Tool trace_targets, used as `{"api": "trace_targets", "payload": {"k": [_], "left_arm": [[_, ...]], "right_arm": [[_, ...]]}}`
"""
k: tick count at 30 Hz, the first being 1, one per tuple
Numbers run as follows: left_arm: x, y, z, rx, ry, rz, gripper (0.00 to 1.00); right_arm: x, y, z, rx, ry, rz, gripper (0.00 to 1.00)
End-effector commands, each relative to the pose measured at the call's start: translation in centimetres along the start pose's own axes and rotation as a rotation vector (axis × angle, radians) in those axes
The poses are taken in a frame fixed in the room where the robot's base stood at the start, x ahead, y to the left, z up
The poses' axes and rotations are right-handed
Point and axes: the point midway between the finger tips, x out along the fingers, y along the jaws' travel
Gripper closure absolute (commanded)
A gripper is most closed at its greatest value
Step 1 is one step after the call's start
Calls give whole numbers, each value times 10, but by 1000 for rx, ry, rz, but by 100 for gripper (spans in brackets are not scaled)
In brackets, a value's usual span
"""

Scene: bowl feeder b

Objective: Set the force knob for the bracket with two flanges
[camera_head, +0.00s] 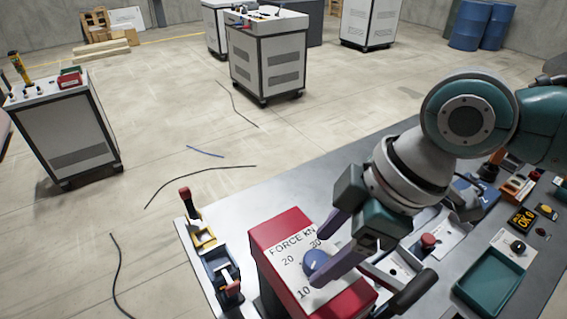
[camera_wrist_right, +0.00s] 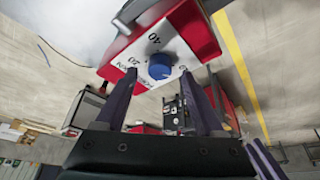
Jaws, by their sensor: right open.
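The force knob (camera_head: 315,262) is a blue round knob on the white face plate (camera_head: 290,252) of a red box (camera_head: 270,228). The plate reads FORCE KN, with numbers such as 10, 20 and 30. The blue knob also shows in the right wrist view (camera_wrist_right: 159,66), with 20 and 40 legible around it. My right gripper (camera_head: 326,246) is open, its two purple-grey fingers reaching toward the knob, one on either side. In the wrist view a gap shows between knob and fingers. Which number the knob points at is unclear. I cannot make out a two-flange bracket. My left gripper is out of view.
The red box stands on a grey table (camera_head: 300,190). A small fixture with a red-topped lever (camera_head: 186,195) stands at its left edge. A teal tray (camera_head: 490,282), a black display (camera_head: 521,219) and a red button (camera_head: 428,241) lie right of the box. White cabinets stand beyond.

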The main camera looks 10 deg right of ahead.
Motion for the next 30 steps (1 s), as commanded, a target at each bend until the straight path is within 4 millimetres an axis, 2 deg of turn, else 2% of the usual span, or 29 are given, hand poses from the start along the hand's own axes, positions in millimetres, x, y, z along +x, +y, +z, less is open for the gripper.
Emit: {"api": "trace_targets", "payload": {"k": [6, 14, 30], "left_arm": [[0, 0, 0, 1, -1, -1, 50], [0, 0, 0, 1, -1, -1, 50], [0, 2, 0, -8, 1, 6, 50]], "right_arm": [[16, 0, 0, 0, 1, 1, 30], [17, 0, 0, -1, 1, 1, 30], [17, 0, 0, 0, 1, 1, 90]]}}
